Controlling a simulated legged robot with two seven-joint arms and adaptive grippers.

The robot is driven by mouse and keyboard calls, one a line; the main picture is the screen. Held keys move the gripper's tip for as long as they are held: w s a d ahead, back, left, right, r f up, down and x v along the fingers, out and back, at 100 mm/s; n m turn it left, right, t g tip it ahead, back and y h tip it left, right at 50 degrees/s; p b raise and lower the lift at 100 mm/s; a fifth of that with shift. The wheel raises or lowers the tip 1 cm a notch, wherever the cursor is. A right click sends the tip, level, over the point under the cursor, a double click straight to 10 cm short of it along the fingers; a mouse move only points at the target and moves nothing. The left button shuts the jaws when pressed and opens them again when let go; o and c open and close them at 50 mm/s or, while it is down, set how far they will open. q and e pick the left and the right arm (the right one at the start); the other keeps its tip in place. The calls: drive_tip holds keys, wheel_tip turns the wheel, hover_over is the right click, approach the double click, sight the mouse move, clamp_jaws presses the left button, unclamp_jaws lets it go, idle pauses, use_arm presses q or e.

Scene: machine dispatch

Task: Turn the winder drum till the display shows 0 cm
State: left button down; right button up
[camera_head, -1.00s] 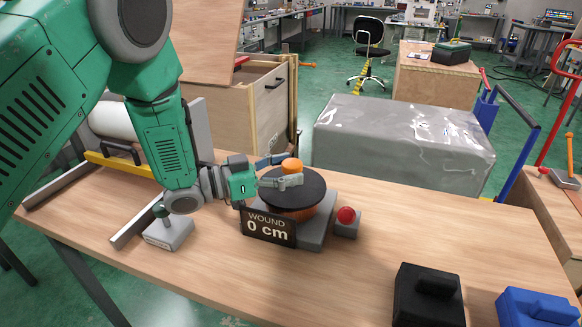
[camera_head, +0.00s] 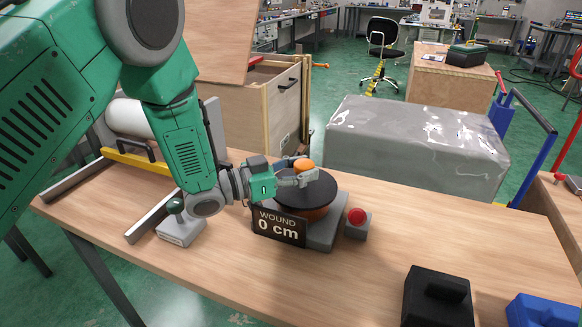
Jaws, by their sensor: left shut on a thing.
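The winder drum (camera_head: 318,192) is a black disc over an orange body on a grey base (camera_head: 325,235), standing on the wooden bench. An orange knob (camera_head: 304,165) sticks up from the disc's far edge. My left gripper (camera_head: 306,173) comes in from the left and is shut on the orange knob; its fingers partly cover it. The dark display (camera_head: 279,227) in front of the drum reads WOUND 0 cm. My right gripper is not in view.
A red button (camera_head: 356,216) on a grey block stands right of the drum. A grey block with a dark green knob (camera_head: 180,232) stands left. Black (camera_head: 437,297) and blue (camera_head: 541,309) cases lie at the front right. The bench's middle right is clear.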

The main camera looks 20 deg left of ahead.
use_arm(q)
drive_tip(key=shift+w+a+r, duration=0.1)
drive_tip(key=shift+w+r, duration=0.05)
drive_tip(key=shift+w, duration=0.05)
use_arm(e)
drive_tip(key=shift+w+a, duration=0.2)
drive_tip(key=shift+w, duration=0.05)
use_arm(q)
drive_tip(key=c, duration=1)
unclamp_jaws()
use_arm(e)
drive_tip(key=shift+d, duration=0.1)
use_arm(q)
drive_tip(key=shift+s, duration=0.1)
drive_tip(key=shift+s+a, duration=0.15)
drive_tip(key=shift+s, duration=0.05)
drive_tip(key=v, duration=1.1)
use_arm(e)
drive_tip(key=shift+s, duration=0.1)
